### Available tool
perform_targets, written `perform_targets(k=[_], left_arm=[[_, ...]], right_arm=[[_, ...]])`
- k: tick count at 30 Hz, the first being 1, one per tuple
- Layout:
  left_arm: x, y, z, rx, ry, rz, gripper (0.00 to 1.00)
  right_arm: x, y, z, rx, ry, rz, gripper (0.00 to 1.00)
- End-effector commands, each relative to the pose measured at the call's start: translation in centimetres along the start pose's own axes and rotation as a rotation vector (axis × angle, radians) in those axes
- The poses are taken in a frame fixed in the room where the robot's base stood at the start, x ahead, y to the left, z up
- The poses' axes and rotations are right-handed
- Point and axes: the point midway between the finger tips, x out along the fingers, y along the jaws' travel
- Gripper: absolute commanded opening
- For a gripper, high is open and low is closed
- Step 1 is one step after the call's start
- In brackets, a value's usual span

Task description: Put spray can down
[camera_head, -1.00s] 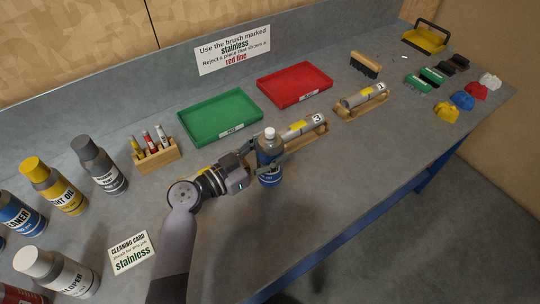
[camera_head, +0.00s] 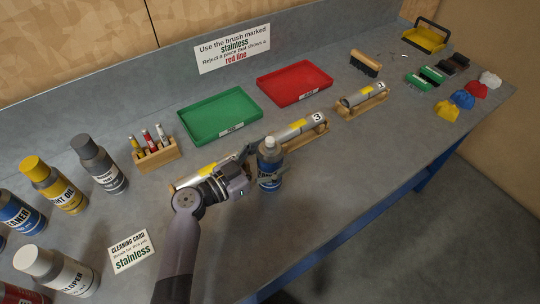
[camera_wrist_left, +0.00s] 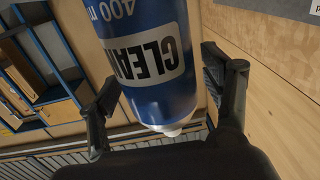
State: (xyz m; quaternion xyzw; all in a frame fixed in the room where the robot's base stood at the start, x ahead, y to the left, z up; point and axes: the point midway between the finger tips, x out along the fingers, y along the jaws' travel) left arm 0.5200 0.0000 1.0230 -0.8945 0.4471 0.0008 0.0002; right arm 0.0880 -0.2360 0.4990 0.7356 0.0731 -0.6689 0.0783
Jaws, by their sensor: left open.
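The blue cleaner spray can (camera_head: 268,166) with a pale cap is upright at the middle of the bench. I cannot tell for sure whether its base touches the bench. My left gripper (camera_head: 261,176) is open, with its fingers on either side of the can. In the left wrist view the can's blue body (camera_wrist_left: 157,75) with its upside-down label fills the space between the two fingers (camera_wrist_left: 165,95); small gaps show beside it. My right gripper is not in view.
Metal cylinders in wooden cradles (camera_head: 300,130) lie just behind the can. Green (camera_head: 215,118) and red (camera_head: 295,84) trays stand farther back. Other cans, including a yellow one (camera_head: 55,186), stand at the left. The bench front (camera_head: 330,205) is clear.

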Motion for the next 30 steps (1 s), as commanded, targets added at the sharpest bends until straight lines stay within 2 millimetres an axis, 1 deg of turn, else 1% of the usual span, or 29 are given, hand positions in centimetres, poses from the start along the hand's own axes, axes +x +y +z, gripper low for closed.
perform_targets(k=[6,9,10,14,21,24,27,30], left_arm=[[0.0,0.0,0.0,0.000,0.000,0.000,0.73],[0.0,0.0,-0.4,-0.001,0.000,0.000,0.73],[-0.3,0.0,-0.1,0.000,-0.001,-0.001,0.73],[-2.5,0.0,0.3,0.003,-0.002,-0.002,0.73],[-7.8,0.0,0.4,0.003,-0.003,-0.001,0.73],[-9.6,0.1,0.3,0.002,-0.002,0.001,0.73],[-10.9,0.0,0.2,0.001,-0.001,0.000,0.73],[-11.7,0.0,0.0,0.001,0.000,0.001,0.73]], right_arm=[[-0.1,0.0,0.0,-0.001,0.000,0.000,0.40],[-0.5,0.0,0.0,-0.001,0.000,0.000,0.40],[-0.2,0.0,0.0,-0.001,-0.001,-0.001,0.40],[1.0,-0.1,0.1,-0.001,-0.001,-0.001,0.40],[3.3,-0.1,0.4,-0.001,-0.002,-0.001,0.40],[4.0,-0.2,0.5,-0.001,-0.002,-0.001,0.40],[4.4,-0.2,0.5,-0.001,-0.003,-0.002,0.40],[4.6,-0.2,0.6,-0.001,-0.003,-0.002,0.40]])
